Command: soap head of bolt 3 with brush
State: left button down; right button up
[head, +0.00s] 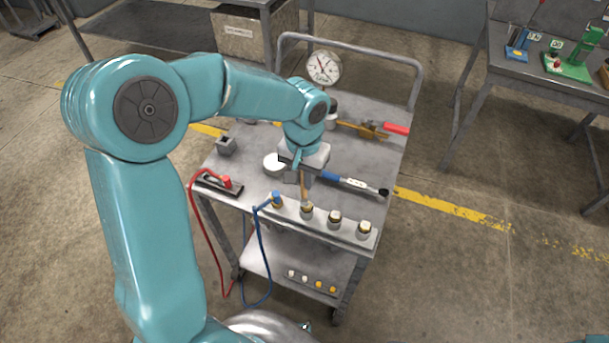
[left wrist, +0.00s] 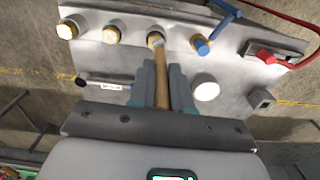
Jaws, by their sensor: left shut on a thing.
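My left gripper (head: 304,176) is shut on a brush with a wooden handle (left wrist: 162,85) and points down over the cart. A pale bar on the cart's near edge carries a row of bolts with brass-coloured heads. The brush's lower end is at the bolt (head: 307,212) beside the blue-clamped one; that bolt also shows in the left wrist view (left wrist: 154,37). I cannot tell whether the bristles touch its head. Two more bolts (head: 335,218) (head: 364,229) stand to the right in the head view. No numbers are readable. My right gripper is not in view.
A blue clamp with its cable (head: 276,199) is on the end bolt. A red clamp (head: 225,182), a white round dish (head: 272,163), a blue-handled wrench (head: 355,185) and a dial gauge (head: 323,68) are on the grey cart. Small parts lie on the lower shelf (head: 290,259).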

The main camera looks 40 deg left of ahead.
pick_arm(q)
jog(key=shift+d, duration=0.1)
jog(key=shift+w+d+f, duration=0.1)
jog(key=shift+w+d, duration=0.05)
jog(key=shift+d, duration=0.1)
jog(key=shift+d, duration=0.1)
jog(key=shift+w+d, duration=0.1)
jog(key=shift+d, duration=0.25)
jog(key=shift+a, duration=0.15)
jog(key=shift+a, duration=0.25)
jog(key=shift+s+a, duration=0.2)
